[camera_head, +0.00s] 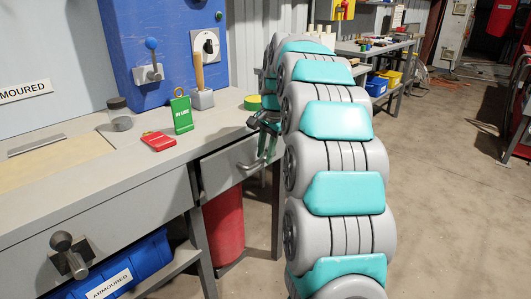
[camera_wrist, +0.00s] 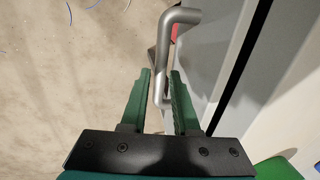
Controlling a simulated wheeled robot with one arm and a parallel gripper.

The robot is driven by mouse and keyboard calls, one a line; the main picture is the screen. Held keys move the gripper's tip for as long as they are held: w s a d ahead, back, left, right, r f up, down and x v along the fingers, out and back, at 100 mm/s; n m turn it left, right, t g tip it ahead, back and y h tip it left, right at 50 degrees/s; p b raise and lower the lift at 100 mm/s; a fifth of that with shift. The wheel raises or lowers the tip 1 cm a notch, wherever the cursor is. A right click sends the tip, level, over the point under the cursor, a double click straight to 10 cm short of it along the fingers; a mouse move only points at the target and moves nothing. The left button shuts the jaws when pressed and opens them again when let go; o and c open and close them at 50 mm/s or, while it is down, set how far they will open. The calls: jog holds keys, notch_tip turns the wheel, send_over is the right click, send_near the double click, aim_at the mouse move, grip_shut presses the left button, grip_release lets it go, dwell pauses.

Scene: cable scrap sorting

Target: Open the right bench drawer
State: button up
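The right bench drawer (camera_head: 222,172) is a grey front under the right end of the bench top. Its bar handle (camera_head: 249,164) sticks out from it. I cannot tell for sure whether the drawer is fully shut. My gripper (camera_head: 268,143) is at the handle's right side, partly hidden by my arm. In the wrist view, the bent metal handle (camera_wrist: 181,16) runs down between the two green fingers of my gripper (camera_wrist: 161,76). The fingers are open on either side of the bar, with narrow gaps, and do not look clamped on it.
The bench top (camera_head: 80,185) holds a red tag (camera_head: 158,141), a green tag (camera_head: 181,114) and a dark-lidded jar (camera_head: 118,115). A red cylinder (camera_head: 224,225) stands below the drawer. A blue bin (camera_head: 125,270) is lower left. The floor (camera_head: 440,200) to the right is clear.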

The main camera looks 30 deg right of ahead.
grip_shut()
dwell(1.0)
